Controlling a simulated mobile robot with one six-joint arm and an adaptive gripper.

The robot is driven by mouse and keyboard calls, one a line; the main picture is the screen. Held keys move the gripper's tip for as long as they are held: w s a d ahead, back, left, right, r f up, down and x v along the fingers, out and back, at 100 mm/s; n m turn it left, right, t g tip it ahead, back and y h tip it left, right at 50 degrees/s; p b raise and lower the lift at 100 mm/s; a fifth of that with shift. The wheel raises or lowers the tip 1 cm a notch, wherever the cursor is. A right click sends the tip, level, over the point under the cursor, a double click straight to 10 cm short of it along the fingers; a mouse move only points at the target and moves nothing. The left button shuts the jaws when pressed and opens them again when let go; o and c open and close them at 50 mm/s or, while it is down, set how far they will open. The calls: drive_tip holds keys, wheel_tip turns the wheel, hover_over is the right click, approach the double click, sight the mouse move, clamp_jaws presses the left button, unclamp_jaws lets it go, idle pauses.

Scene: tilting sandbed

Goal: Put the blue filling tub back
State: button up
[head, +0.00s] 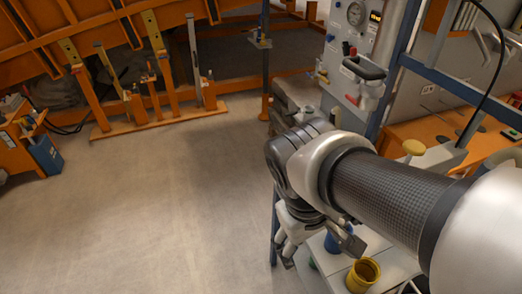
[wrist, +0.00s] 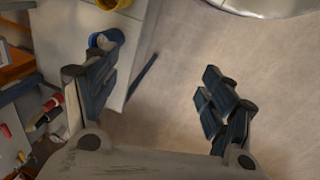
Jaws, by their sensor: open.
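The blue filling tub (head: 332,244) stands on a pale bench top, partly hidden behind my gripper in the head view. In the wrist view the blue tub (wrist: 119,36) is at the upper left, near the bench edge, with my left finger overlapping its near side. I cannot tell whether that finger touches it. My gripper (head: 320,254) points down with its fingers spread. In the wrist view my gripper (wrist: 158,62) is open and empty, with bare floor showing between the fingers.
A yellow tub (head: 362,274) stands beside the blue one on the bench top (head: 393,262). A blue frame post (head: 274,225) and a gauge panel (head: 352,60) stand close by. Open floor (head: 150,210) lies to the left, with an orange tilting frame (head: 160,115) behind it.

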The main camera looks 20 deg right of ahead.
drive_tip(key=a+r+t, duration=0.1)
drive_tip(key=s+a+r+m+t+y, duration=0.1)
drive_tip(key=a+r+t+y, duration=0.1)
drive_tip(key=r+t, duration=0.1)
drive_tip(key=shift+s+a+m, duration=0.2)
drive_tip(key=shift+s+m, duration=0.05)
drive_tip(key=shift+m, duration=0.15)
idle(1.0)
